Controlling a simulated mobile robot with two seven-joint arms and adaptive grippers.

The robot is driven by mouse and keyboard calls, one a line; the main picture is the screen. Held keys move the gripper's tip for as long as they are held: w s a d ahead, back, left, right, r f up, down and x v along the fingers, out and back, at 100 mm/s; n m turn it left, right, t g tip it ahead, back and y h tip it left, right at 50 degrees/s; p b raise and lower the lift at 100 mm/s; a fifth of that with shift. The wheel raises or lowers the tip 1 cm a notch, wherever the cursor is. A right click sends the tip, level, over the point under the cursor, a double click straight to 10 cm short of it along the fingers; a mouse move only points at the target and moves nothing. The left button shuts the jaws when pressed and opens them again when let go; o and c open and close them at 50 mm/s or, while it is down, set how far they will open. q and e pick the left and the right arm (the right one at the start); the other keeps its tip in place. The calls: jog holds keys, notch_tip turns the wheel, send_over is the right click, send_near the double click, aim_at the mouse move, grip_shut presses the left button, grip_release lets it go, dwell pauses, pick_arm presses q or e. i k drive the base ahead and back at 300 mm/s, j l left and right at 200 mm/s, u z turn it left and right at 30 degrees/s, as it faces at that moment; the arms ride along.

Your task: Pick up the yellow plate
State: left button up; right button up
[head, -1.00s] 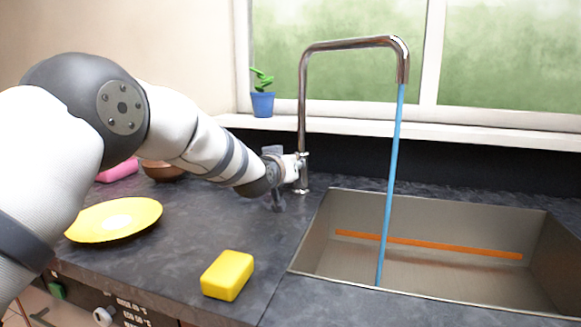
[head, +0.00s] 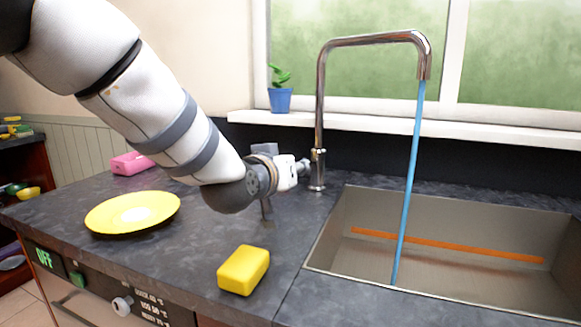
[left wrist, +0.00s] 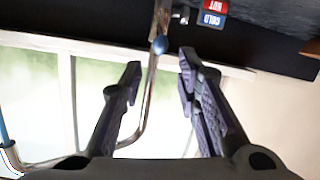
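The yellow plate (head: 133,213) lies flat on the dark counter at the left of the head view, with nothing on it. My left gripper (head: 292,172) is near the base of the tap, to the right of and beyond the plate, and does not touch the plate. In the left wrist view its two fingers (left wrist: 160,66) are apart, with nothing clearly held; part of the tap shows between and beyond them. The plate is not in the left wrist view. My right gripper is not in view.
The tap (head: 320,120) runs a blue stream into the sink (head: 470,225). A yellow sponge (head: 243,270) lies on the counter near its front edge. A pink object (head: 131,164) lies behind the plate. A potted plant (head: 280,98) stands on the sill.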

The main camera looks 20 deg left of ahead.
aim_at(105, 217)
jog(key=k, duration=1)
